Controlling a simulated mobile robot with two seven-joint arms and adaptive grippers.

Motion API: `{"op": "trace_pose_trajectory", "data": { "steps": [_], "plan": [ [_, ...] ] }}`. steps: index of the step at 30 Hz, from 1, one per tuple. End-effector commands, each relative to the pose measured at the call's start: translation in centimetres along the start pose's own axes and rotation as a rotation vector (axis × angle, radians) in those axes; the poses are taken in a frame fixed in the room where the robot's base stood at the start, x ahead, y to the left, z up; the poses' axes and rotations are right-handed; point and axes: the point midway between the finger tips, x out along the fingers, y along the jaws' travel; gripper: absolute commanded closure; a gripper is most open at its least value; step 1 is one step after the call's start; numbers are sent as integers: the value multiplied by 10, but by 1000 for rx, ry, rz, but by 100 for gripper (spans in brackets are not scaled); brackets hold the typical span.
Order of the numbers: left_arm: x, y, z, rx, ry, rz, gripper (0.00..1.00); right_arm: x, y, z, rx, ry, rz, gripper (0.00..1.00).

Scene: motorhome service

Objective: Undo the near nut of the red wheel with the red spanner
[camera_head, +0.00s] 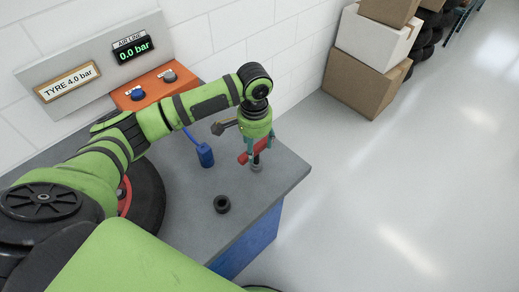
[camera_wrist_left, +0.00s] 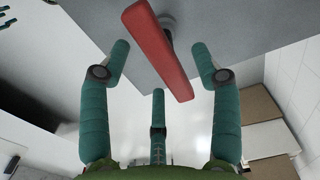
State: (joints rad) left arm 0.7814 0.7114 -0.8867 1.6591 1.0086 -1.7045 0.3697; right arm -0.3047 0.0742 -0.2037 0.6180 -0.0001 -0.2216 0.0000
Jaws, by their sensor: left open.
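The red spanner (camera_head: 258,149) is at the right end of the grey bench, above a small grey round piece (camera_head: 257,166). In the left wrist view, its red handle (camera_wrist_left: 158,50) runs at a slant between my spread fingers, with a dark round part behind its upper end. My left gripper (camera_head: 256,146) is open over the spanner, and gaps show beside the handle. The red wheel (camera_head: 124,198), a black tyre with a red rim, lies on the bench at left. My left arm hides most of it, including its nuts. My right gripper is not in view.
A black ring-shaped piece (camera_head: 222,204) lies near the bench's front edge. A blue cylinder (camera_head: 205,155) on a blue hose stands behind it. An orange box (camera_head: 157,87) with knobs is by the wall. Cartons (camera_head: 367,76) stand beyond; the right floor is clear.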

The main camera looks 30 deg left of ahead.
Motion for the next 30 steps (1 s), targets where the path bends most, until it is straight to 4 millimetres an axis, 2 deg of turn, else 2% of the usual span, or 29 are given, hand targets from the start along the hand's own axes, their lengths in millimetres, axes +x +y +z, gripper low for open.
{"op": "trace_pose_trajectory", "data": {
  "steps": [4,9,17,20,21,22,30],
  "plan": [
    [20,2,1,-1,-5,1,37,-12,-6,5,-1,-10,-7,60],
    [42,2,0,1,-2,0,37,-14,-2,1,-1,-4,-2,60],
    [46,2,0,1,1,-1,37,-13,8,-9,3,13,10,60],
    [46,2,0,1,1,-1,73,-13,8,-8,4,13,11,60],
    [46,2,0,1,1,-1,89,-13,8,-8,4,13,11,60],
    [46,2,0,1,1,-1,100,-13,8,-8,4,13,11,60],
    [45,2,0,1,2,-1,100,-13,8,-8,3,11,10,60]
  ]
}}
